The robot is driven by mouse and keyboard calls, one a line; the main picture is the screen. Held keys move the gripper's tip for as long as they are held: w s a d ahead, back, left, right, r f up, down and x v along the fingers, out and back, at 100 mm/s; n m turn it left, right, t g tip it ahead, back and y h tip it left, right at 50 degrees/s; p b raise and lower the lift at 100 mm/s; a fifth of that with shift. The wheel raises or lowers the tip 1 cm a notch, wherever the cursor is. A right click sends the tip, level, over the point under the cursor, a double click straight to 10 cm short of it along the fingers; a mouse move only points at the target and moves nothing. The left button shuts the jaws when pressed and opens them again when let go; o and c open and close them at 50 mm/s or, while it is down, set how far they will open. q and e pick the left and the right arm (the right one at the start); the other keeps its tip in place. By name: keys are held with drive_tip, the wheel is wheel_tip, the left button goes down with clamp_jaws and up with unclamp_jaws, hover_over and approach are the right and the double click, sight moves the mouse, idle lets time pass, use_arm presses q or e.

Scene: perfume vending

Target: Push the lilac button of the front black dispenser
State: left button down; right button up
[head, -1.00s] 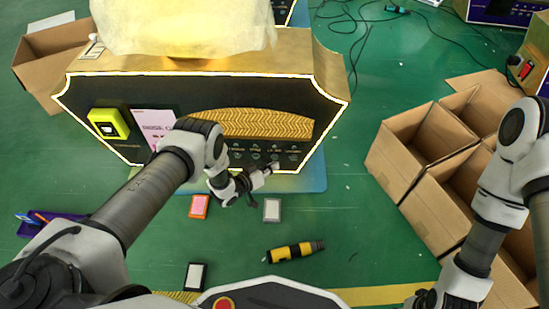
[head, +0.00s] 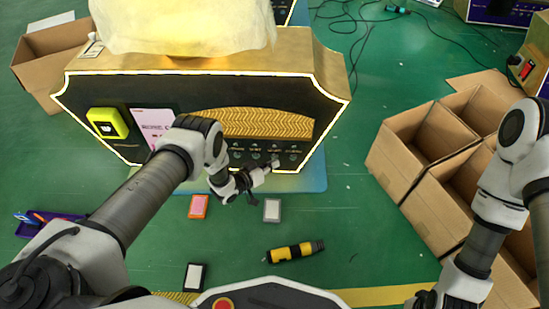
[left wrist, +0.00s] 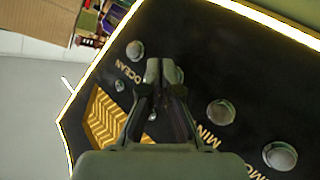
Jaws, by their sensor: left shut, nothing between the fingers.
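The front black dispenser (head: 215,100) has a lit white edge, a gold patterned panel and a row of small round buttons low on its face. My left gripper (head: 275,161) is at the right part of that row, shut and empty. In the left wrist view its fingertips (left wrist: 165,66) are together over the panel, between the OCEAN button (left wrist: 135,50) and a button marked MIN… (left wrist: 220,112). The spot between them is hidden by the fingers, so I cannot tell whether they touch a button. No lilac colour shows. My right gripper (head: 426,298) is only partly seen at the bottom edge.
Open cardboard boxes (head: 432,132) stand on the right, with my right arm in front of them. A yellow-black tool (head: 295,252), an orange-pink box (head: 198,207) and a grey box (head: 272,210) lie on the green floor. A yellow device (head: 107,123) sits on the dispenser's left.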

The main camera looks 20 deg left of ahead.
use_arm(q)
drive_tip(key=shift+w+a+b, duration=0.1)
drive_tip(key=shift+w+b, duration=0.3)
drive_tip(key=shift+w, duration=0.05)
idle(0.3)
drive_tip(key=shift+s, duration=0.1)
drive_tip(key=shift+s+r+p, duration=0.1)
drive_tip(key=shift+s+p, duration=0.3)
drive_tip(key=shift+p, duration=0.1)
drive_tip(key=shift+s+d, duration=0.2)
drive_tip(key=shift+s, duration=0.2)
drive_tip(key=s+p, duration=0.1)
drive_tip(key=s, duration=0.1)
drive_tip(key=s+d+p, duration=0.1)
drive_tip(key=s+p, duration=0.1)
drive_tip(key=shift+s+d, duration=0.15)
drive_tip(key=shift+s, duration=0.25)
idle(0.5)
